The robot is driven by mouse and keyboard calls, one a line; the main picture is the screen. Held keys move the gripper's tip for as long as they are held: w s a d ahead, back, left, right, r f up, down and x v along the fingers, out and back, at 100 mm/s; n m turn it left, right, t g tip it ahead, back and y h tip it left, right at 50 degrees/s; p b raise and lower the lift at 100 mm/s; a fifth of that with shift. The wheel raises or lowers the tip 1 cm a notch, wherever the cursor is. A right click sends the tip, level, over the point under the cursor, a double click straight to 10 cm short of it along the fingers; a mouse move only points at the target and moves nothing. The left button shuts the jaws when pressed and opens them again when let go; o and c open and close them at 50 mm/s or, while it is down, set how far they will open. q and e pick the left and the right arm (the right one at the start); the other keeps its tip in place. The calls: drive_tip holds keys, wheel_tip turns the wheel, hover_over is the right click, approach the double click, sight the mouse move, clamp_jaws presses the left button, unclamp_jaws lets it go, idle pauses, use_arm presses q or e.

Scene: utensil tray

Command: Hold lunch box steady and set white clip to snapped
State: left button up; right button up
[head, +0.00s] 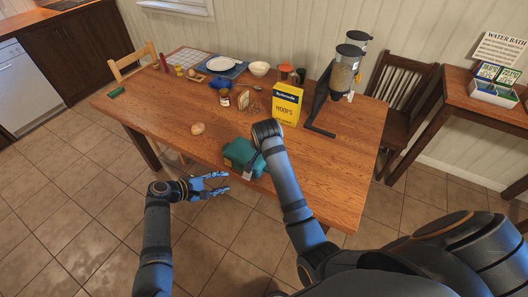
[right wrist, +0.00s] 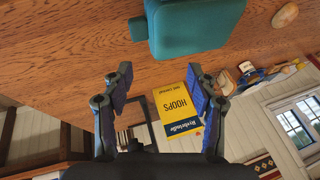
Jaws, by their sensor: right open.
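The teal lunch box (head: 240,152) sits near the front edge of the wooden table in the head view. It also shows at the top of the right wrist view (right wrist: 190,25). A small pale patch (head: 247,175) shows at its front; I cannot tell whether it is the white clip or how the clip is set. My left gripper (head: 228,182) is open and empty, left of and in front of the box, apart from it. My right gripper (right wrist: 160,80) is open with nothing between its fingers, close to the box. In the head view my right wrist hides part of the box.
A yellow cereal box (head: 287,104) stands behind the lunch box, with a dispenser (head: 340,80) to its right. A bread roll (head: 198,128) lies to the left. Jars, a plate (head: 221,63) and a bowl (head: 259,69) stand farther back. The table's front left is mostly clear.

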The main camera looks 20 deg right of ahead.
drive_tip(key=x, duration=1)
drive_tip(key=shift+w+f, duration=0.1)
drive_tip(key=shift+f, duration=0.15)
